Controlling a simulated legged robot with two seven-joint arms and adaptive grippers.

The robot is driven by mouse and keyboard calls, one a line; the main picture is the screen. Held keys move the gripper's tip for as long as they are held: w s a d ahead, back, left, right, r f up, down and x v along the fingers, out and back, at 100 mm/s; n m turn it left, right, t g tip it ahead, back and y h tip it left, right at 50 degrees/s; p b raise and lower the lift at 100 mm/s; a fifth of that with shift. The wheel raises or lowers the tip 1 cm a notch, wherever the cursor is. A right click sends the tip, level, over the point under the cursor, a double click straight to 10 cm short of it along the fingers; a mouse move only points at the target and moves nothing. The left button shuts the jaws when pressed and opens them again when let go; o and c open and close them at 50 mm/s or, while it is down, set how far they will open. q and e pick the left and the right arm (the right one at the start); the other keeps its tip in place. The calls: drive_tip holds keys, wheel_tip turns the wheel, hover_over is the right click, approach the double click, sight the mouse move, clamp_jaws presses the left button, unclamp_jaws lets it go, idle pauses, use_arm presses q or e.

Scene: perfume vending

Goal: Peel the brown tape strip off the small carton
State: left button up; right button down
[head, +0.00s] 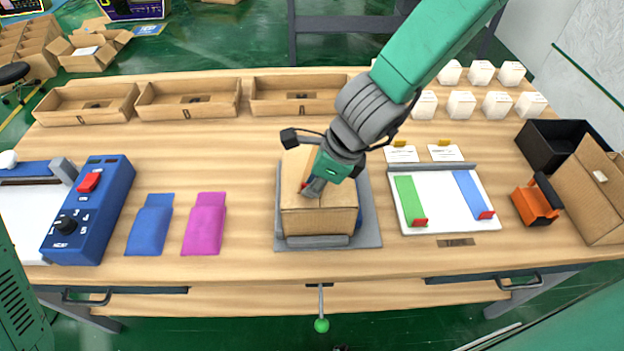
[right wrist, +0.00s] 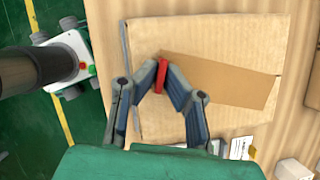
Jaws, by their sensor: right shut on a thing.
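The small carton (head: 318,218) sits on a grey fixture plate (head: 368,222) in the middle of the table. The brown tape strip (right wrist: 225,80) runs across the carton's top (right wrist: 150,32) in the right wrist view, with a red tab (right wrist: 162,73) at its left end. My right gripper (head: 309,190) is over the carton top, its fingertips (right wrist: 159,78) shut on the red tab. I cannot tell how much of the strip is off the carton. In the head view the gripper hides part of the carton top. My left gripper is not in view.
A blue control box (head: 100,215), a blue pouch (head: 150,228) and a pink pouch (head: 204,226) lie left of the carton. A white tray (head: 445,213) and an orange tape dispenser (head: 533,205) are to the right. Open cardboard trays (head: 187,112) line the back.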

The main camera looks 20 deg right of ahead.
wheel_tip(320, 180, up, 8)
drive_tip(key=p, duration=0.5)
drive_tip(key=shift+r, duration=0.25)
wheel_tip(320, 180, up, 6)
drive_tip(key=p, duration=0.5)
idle(0.3)
